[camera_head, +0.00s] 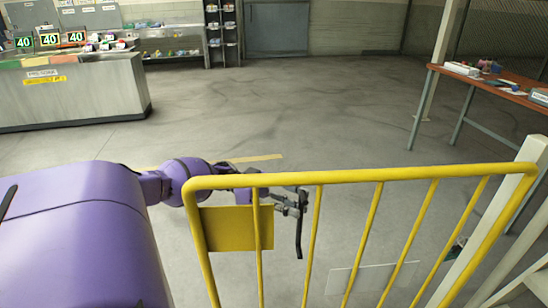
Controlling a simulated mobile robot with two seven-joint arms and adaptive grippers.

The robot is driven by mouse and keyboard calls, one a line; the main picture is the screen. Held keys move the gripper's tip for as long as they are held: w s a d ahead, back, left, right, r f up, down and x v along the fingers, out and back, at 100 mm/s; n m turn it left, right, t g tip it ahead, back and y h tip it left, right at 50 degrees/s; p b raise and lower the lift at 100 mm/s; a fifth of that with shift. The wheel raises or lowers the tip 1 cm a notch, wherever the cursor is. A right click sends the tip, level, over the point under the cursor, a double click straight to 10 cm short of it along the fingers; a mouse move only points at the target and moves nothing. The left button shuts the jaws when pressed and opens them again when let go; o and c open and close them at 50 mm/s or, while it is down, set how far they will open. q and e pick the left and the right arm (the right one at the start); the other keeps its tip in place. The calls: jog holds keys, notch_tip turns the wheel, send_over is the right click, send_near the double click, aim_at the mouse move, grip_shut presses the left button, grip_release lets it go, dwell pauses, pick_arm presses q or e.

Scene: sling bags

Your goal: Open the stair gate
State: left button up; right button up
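The yellow stair gate (380,176) stands upright across the front of the view, with a thick top rail, several slim bars and a yellow plate (228,229) at its left end. Its right end is beside a pale post (500,225). My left arm comes in from the left and passes behind the gate's left end. My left gripper (296,222) is dark and on the far side of the bars, right of the plate, with a finger pointing down. The bars partly cover it, and I cannot tell its opening or any contact. My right gripper is not in view.
A grey counter (100,88) with green number signs (50,40) stands at the far left. An orange-brown table (500,88) with small items stands at the right. A shelf (222,35) is at the back.

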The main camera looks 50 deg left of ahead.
pick_arm(q)
jog(key=v, duration=1)
jog(key=shift+a, duration=0.1)
dwell(0.3)
